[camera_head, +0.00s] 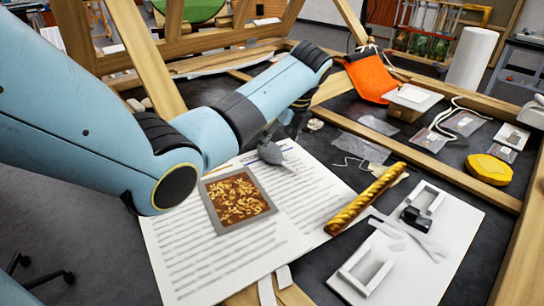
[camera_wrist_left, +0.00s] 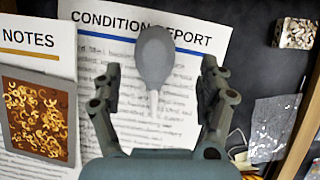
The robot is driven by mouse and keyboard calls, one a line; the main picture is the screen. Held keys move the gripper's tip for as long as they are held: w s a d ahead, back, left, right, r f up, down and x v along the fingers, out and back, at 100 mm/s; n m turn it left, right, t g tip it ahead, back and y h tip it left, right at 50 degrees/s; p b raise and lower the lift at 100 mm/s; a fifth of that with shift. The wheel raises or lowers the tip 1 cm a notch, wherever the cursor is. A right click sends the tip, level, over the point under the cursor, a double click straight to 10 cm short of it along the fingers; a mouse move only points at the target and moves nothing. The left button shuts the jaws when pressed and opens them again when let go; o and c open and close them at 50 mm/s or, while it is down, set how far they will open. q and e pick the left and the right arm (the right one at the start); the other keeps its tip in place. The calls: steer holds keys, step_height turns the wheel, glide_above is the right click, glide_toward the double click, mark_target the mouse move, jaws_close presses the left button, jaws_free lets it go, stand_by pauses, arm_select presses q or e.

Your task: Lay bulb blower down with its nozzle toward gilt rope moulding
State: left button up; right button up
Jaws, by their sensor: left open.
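The bulb blower (camera_head: 271,152), a dark grey bulb with a pale nozzle, appears to lie on the condition report sheet (camera_head: 318,192). In the head view its nozzle points right and slightly down, roughly toward the moulding's side. In the left wrist view the bulb (camera_wrist_left: 155,58) lies between and beyond my fingertips, nozzle toward my palm. My left gripper (camera_wrist_left: 160,68) is open and empty, with a finger on each side; in the head view my arm partly hides it. The gilt rope moulding (camera_head: 365,198), a twisted gold bar, lies diagonally to the right. My right gripper is not in view.
A framed gilt panel (camera_head: 238,200) lies on the left sheet. A white board (camera_head: 432,258) with pale holders lies right of the moulding. Clear bags (camera_head: 360,147), a yellow disc (camera_head: 489,169) and an orange cloth (camera_head: 370,78) are farther back. Wooden beams edge the dark surface.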

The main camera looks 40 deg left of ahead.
mark_target(272, 146)
arm_select(q)
steer(key=x, duration=0.4)
steer(key=shift+s+f, duration=0.1)
steer(key=shift+s, duration=0.25)
steer(key=shift+a+f, duration=0.1)
steer(key=shift+f, duration=0.15)
steer(key=shift+c, duration=0.4)
steer(key=c, duration=1.3)
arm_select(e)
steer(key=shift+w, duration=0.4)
